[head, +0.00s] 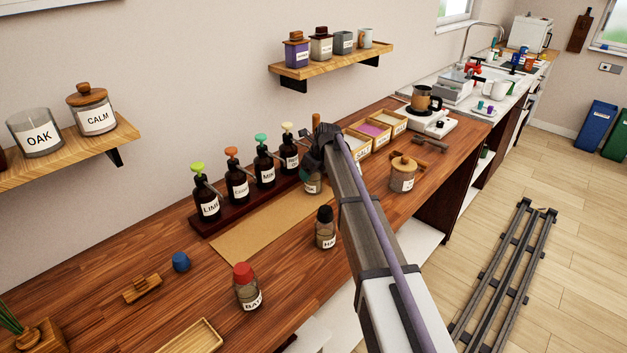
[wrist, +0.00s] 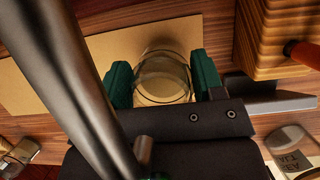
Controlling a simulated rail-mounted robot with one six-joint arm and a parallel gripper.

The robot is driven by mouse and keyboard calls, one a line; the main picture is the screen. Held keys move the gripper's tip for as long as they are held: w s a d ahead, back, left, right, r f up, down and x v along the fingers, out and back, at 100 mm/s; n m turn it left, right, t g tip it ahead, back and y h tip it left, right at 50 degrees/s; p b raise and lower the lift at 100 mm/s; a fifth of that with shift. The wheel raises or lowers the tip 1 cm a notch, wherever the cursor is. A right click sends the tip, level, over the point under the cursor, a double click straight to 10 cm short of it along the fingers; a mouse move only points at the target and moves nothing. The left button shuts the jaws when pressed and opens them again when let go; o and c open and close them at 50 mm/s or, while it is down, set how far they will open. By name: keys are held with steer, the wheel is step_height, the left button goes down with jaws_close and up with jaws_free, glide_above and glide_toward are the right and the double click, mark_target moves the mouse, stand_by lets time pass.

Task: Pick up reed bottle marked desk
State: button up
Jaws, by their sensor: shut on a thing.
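My gripper (wrist: 163,88) is shut on a round clear glass bottle (wrist: 163,70), which sits between the two green finger pads in the wrist view. In the head view the bottle (head: 313,185) shows just below my dark gripper (head: 318,160), with a pale label that I cannot read. It is over or on the right end of a tan mat (head: 255,228); I cannot tell whether it touches the mat. My arm hides part of it.
A rack of dark pump bottles (head: 237,183) stands behind the mat. A black-capped bottle (head: 326,228) and a red-capped bottle (head: 247,287) stand in front. A wooden-lidded jar (head: 403,175) and open boxes (head: 372,133) are to the right.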

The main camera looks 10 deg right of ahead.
steer(key=c, duration=0.4)
steer(key=shift+r, duration=0.1)
